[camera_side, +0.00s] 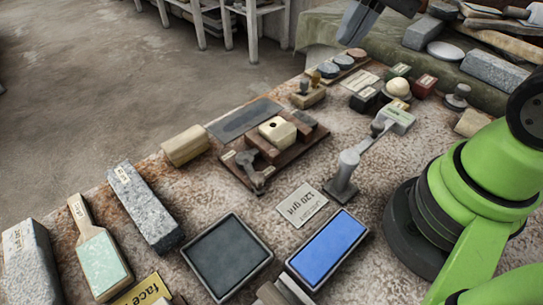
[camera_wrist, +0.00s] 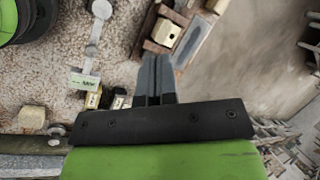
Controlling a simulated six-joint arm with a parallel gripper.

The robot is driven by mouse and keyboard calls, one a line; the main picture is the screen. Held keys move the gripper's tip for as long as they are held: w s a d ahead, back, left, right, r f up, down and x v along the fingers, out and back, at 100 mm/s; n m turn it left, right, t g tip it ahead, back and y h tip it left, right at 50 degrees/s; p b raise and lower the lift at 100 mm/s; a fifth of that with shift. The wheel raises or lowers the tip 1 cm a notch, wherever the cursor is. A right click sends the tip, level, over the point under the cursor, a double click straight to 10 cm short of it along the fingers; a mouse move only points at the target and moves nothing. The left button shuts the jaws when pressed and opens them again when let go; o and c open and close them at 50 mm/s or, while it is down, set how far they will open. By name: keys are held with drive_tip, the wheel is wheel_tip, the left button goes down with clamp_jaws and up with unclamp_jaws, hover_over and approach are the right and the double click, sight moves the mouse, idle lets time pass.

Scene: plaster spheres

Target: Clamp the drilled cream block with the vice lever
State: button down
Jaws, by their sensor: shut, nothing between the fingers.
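The drilled cream block (camera_side: 278,131) sits on the brown wooden vice (camera_side: 300,150), between its brown jaws. Dark holes show in its face. I cannot tell whether the jaws touch it. A grey metal lever (camera_side: 252,172) stands at the vice's near left end. My gripper (camera_side: 357,22) is high at the top of the side view, beyond the vice and apart from it. In the wrist view my gripper's fingers (camera_wrist: 157,72) are together and empty. The block (camera_wrist: 167,33) and part of the vice (camera_wrist: 152,46) show beyond them; the lever is not clear there.
A dark tray (camera_side: 227,256) and a blue tray (camera_side: 328,248) lie in front. Small stamps and pots crowd the back right. A paper label (camera_side: 302,204) lies flat near the vice.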

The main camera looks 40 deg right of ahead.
sight(250, 168)
drive_tip(key=w+f+m+g+y, duration=0.3)
drive_tip(key=w+f+m, duration=0.2)
drive_tip(key=f, duration=0.7)
drive_tip(key=shift+w+d+f+m+y, duration=0.15)
drive_tip(key=shift+d+f+m+y, duration=0.2)
drive_tip(key=shift+m, duration=0.65)
drive_tip(key=shift+a+r, duration=0.1)
drive_tip(key=shift+a, duration=0.05)
drive_tip(key=x, duration=0.9)
drive_tip(key=shift+a+f, duration=0.25)
drive_tip(key=a, duration=0.3)
drive_tip(key=shift+s+a+f, duration=0.1)
drive_tip(key=shift+s+f, duration=0.2)
drive_tip(key=shift+f, duration=0.1)
drive_tip(key=shift+a, duration=0.45)
